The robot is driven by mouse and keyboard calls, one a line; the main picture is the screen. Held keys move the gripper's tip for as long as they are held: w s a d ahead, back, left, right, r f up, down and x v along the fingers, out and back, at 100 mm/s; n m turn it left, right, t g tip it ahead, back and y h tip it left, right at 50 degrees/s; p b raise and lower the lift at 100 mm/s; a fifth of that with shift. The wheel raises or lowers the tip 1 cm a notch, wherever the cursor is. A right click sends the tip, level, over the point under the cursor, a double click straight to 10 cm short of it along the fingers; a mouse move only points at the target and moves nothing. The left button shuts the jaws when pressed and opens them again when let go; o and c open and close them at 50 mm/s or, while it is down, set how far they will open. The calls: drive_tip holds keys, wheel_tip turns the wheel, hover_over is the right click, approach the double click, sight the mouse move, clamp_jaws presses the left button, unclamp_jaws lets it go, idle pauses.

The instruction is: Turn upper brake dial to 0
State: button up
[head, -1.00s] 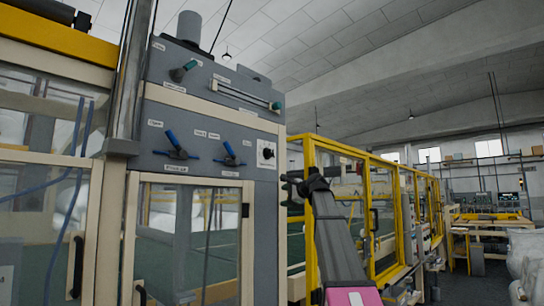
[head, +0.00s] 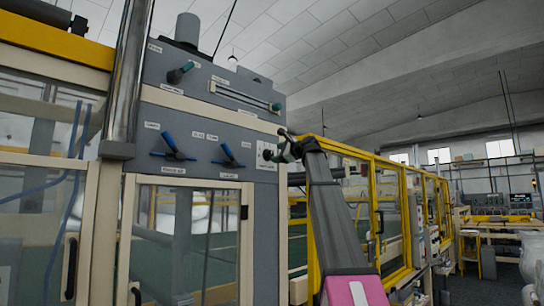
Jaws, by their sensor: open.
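A white square plate with a small dark dial (head: 264,153) is at the right end of the grey control panel (head: 215,100). It is the only dial of this kind that I make out, and its markings are too small to read. My gripper (head: 278,146) is open at the panel's right edge, and it overlaps the right part of the plate in the head view. I cannot tell whether it touches the dial. Part of the dial is hidden behind the gripper.
Blue-handled levers (head: 175,148) and (head: 230,156) stick out left of the dial. A yellow-framed glazed enclosure (head: 390,205) runs off to the right behind my arm.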

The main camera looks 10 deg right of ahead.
sight(271, 154)
drive_tip(key=shift+x, duration=2.15)
drive_tip(key=c, duration=0.9)
